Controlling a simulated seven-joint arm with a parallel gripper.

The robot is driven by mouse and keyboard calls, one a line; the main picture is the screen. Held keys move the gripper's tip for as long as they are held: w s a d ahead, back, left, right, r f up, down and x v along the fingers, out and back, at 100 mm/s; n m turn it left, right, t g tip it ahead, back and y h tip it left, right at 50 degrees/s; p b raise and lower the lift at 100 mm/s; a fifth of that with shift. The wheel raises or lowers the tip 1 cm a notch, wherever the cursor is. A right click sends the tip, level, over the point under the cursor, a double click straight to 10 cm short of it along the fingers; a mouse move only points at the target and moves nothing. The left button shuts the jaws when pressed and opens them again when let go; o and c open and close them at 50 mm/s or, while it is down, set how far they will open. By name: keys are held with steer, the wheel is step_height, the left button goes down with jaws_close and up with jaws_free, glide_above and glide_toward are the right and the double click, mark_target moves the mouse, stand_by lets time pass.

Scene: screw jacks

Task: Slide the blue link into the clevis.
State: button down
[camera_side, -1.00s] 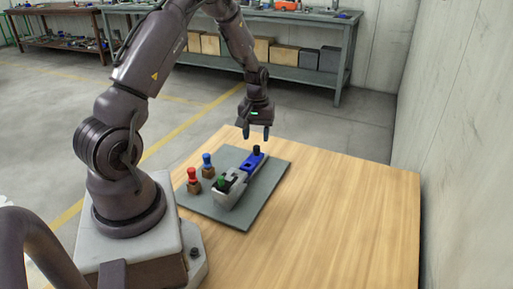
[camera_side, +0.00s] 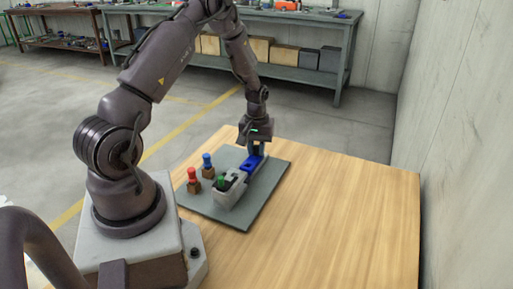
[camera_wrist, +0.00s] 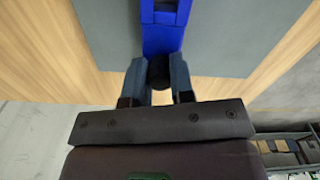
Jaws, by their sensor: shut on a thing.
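The blue link (camera_side: 252,165) lies on the grey mat, its near end at the grey clevis (camera_side: 230,189). I cannot tell how far it sits in the clevis. My gripper (camera_side: 256,150) is lowered over the link's far end and is shut on the black knob there. In the wrist view, my gripper's fingers (camera_wrist: 160,80) stand on both sides of the black knob (camera_wrist: 160,71), and the blue link (camera_wrist: 163,38) runs up from it. The clevis is out of the wrist view. A green-topped part (camera_side: 222,181) stands on the clevis.
A red pin (camera_side: 193,175) and a blue pin (camera_side: 207,161) stand in brown blocks left of the clevis, on the grey mat (camera_side: 262,200). The wooden table (camera_side: 340,210) is clear to the right. A workbench (camera_side: 300,60) stands behind.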

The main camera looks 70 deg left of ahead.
mark_target(250, 162)
steer(key=shift+s+d, duration=1.4)
steer(key=c, duration=1)
jaws_free()
step_height(250, 162, up, 13)
